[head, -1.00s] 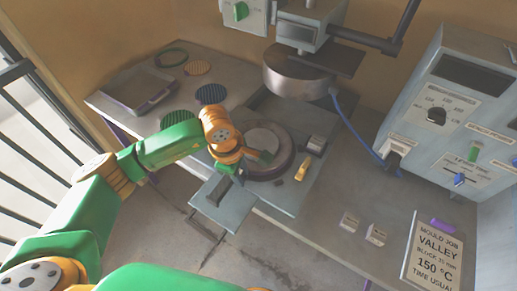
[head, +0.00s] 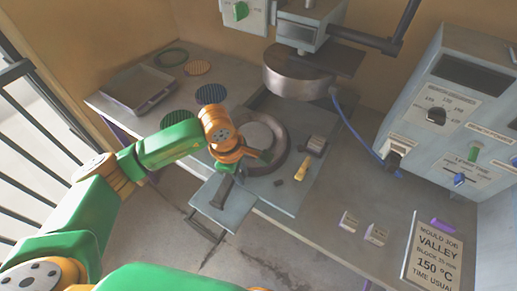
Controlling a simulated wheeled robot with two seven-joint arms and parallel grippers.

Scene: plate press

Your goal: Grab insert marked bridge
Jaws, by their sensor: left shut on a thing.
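Two small pale blocks with markings, the left insert (head: 349,222) and the right insert (head: 376,234), lie on the bench front, right of the press. Their lettering is too small to read, so I cannot tell which is marked bridge. My left gripper (head: 241,170) is well to their left, over the front edge of the round press base (head: 284,161). It is shut on a dark handle (head: 222,192) above the grey front plate; its fingers partly hide the grip. My right gripper is not in view.
A metal press head (head: 297,82) hangs over the base. A control box (head: 450,110), a job card reading "VALLEY" (head: 433,252) and a blue cable stand right. A shallow tray (head: 138,90) is back left.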

